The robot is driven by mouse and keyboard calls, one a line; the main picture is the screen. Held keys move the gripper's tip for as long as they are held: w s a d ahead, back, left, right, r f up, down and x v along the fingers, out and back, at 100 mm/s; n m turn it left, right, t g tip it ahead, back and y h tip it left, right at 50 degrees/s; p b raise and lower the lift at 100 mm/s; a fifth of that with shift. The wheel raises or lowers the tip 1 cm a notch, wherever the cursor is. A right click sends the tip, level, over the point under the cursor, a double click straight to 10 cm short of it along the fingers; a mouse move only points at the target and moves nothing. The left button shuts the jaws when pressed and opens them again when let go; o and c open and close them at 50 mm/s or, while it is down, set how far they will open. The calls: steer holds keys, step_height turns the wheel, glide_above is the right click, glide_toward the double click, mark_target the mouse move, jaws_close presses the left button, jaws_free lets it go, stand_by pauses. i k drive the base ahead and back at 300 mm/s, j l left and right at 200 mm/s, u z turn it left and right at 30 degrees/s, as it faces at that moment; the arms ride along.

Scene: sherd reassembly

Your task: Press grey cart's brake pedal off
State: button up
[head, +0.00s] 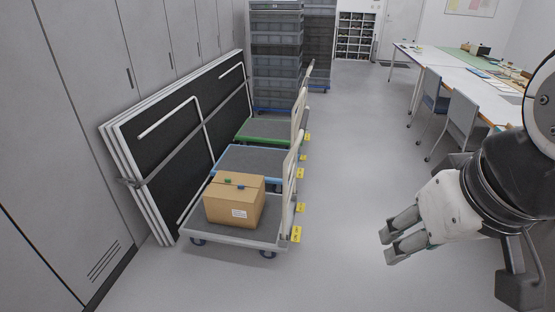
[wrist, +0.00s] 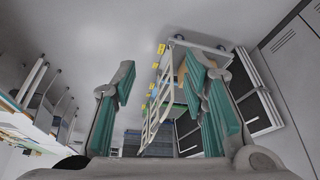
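The grey cart (head: 235,236) is the nearest of the carts in the head view, at the left, with a cardboard box (head: 234,203) on its deck. A yellow pedal (head: 296,234) with small dark marks sits low at its right end, by the pale handle. Whether it is pressed is too small to tell. The wrist view shows the yellow pedal (wrist: 161,48) and the cart's end beyond my fingers. My gripper (head: 388,248) is in the air to the right of the cart, well apart from it. Its green-padded fingers (wrist: 165,90) stand apart with nothing between them.
Blue (head: 258,161) and green (head: 265,131) carts stand behind the grey one, with more yellow pedals. Framed panels (head: 160,150) lean on the left cabinets. Stacked grey crates (head: 277,60) stand behind. A worktable (head: 455,75) with chairs is at the right. The middle floor is clear.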

mark_target(296, 234)
steer(key=i+z, duration=0.2)
steer(key=i, duration=0.7)
steer(key=i+j+z, duration=0.25)
steer(key=i, duration=0.6)
steer(key=i+l, duration=0.05)
steer(key=l, duration=0.05)
